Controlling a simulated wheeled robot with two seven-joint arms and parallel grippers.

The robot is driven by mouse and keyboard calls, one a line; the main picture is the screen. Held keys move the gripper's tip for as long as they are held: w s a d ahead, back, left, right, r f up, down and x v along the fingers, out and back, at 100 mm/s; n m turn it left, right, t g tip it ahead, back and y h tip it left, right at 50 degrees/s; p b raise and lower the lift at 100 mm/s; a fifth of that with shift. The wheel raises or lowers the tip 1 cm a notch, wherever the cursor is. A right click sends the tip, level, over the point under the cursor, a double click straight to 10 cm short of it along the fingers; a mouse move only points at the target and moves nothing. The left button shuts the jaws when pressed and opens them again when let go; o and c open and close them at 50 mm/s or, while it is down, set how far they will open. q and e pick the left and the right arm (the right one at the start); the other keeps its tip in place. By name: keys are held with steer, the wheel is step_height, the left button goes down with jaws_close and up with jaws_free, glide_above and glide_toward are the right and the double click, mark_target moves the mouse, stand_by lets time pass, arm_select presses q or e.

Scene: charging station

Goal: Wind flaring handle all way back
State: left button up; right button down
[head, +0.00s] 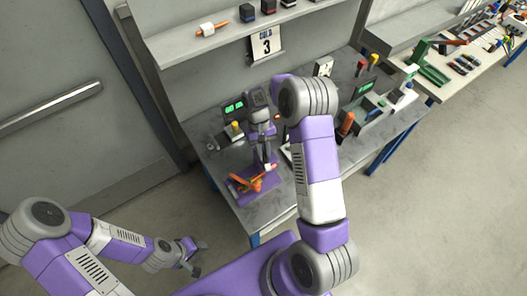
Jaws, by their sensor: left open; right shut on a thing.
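The flaring tool sits on the near left part of the grey workbench, on a purple base (238,192). Its orange handle (247,184) is low over the base, with a red and white end near my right gripper. My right gripper (267,161) reaches down from above and is shut on the handle, as far as the small picture shows; the exact contact is hard to make out. My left gripper (199,262) is open and empty, low at the bottom left, away from the bench.
Devices with green displays (233,107) stand behind the tool and on the bench's right side. A second table (440,95) with tools is at right. Floor in front is clear.

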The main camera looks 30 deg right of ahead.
steer(key=c, duration=1)
jaws_free()
steer(key=shift+c, duration=0.2)
steer(key=shift+v, duration=3.85)
